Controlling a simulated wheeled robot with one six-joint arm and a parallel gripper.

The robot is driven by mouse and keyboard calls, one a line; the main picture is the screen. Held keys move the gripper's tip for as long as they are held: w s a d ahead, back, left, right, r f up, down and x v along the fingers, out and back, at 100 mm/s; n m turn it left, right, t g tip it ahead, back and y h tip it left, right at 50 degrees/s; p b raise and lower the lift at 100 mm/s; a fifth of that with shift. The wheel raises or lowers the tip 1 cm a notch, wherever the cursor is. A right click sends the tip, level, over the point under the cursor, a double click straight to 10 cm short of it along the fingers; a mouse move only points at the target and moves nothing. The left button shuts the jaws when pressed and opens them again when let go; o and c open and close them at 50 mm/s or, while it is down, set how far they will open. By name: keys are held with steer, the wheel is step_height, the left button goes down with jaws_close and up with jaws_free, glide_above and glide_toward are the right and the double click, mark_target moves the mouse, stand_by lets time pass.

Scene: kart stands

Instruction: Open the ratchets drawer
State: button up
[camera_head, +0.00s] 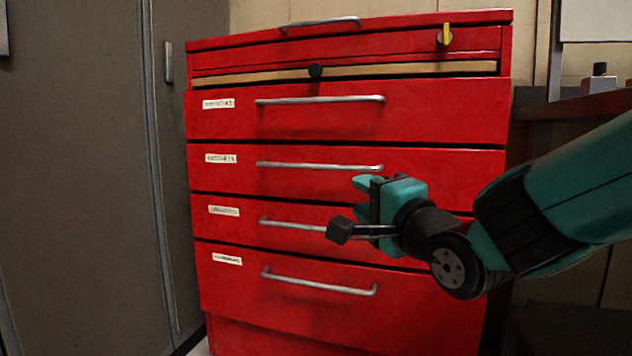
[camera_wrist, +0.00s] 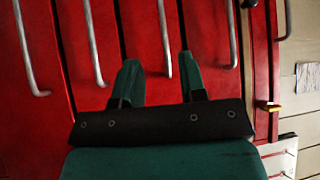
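The red tool cabinet has several stacked drawers, each with a silver bar handle and a small white label. The label print is too blurred to read surely; the second large drawer's label (camera_head: 221,158) may read ratchets. That drawer (camera_head: 450,165) looks shut. Its handle (camera_head: 310,166) runs level, with its right end beside my gripper (camera_head: 357,206). In the wrist view, my gripper (camera_wrist: 160,78) has its two teal fingers apart, with this handle (camera_wrist: 165,40) showing between them. Nothing is held. I cannot tell whether the fingertips reach around the bar or stop short of it.
The first large drawer's handle (camera_head: 320,99) is above, and the third (camera_head: 290,225) and bottom (camera_head: 318,284) handles are below. A yellow knob (camera_head: 445,34) sits at the top right. A grey locker (camera_head: 80,180) stands left. A dark shelf (camera_head: 570,106) is at right.

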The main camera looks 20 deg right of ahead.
mark_target(314, 168)
steer(key=b+x, duration=0.3)
steer(key=x, duration=1.3)
steer(key=shift+w, duration=0.4)
steer(key=shift+c, duration=0.2)
jaws_close()
